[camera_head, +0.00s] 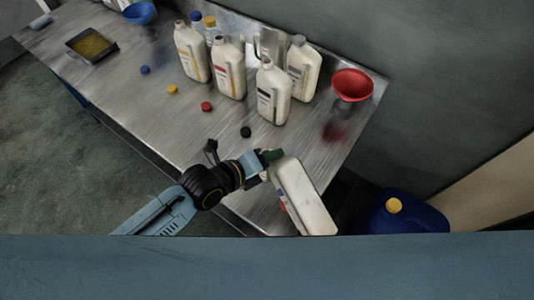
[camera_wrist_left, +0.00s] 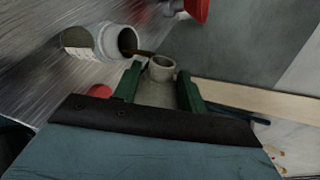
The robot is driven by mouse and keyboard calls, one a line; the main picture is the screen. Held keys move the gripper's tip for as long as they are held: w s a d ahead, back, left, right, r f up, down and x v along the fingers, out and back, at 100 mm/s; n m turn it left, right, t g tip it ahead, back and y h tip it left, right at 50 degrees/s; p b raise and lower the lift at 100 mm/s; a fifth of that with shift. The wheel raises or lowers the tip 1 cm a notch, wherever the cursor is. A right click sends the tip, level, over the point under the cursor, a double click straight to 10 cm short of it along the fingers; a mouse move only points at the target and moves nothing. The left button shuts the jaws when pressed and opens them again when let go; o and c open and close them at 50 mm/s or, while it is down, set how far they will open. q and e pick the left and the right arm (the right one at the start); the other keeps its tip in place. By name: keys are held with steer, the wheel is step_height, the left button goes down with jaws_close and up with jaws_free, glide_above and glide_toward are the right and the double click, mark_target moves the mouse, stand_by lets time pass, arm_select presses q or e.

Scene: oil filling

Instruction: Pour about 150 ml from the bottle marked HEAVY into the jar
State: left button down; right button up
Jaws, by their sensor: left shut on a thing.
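My left gripper (camera_head: 268,160) is shut near the neck of a white bottle (camera_head: 308,200) held tilted at the table's front right corner. Its writing cannot be read, so I cannot tell if it is marked HEAVY. In the left wrist view, the round bottle mouth (camera_wrist_left: 162,68) shows between the green fingers of my left gripper (camera_wrist_left: 155,85). A short brown streak runs from this mouth to the dark opening of a pale labelled container (camera_wrist_left: 82,38), perhaps the jar. I cannot pick out the jar in the head view. My right gripper is not in view.
Several white bottles, one with a black mark (camera_head: 274,90), stand along the back of the metal table (camera_head: 130,90). A red funnel (camera_head: 352,84) stands at the right, a black tray (camera_head: 92,46) at the left. Loose caps lie in front. A blue canister (camera_head: 400,215) is beyond the table.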

arm_select(q)
steer(key=shift+w+a+r+n+g, duration=0.1)
steer(key=shift+w+r+n+g, duration=0.1)
steer(key=shift+w+n+g, duration=0.15)
stand_by(3.7)
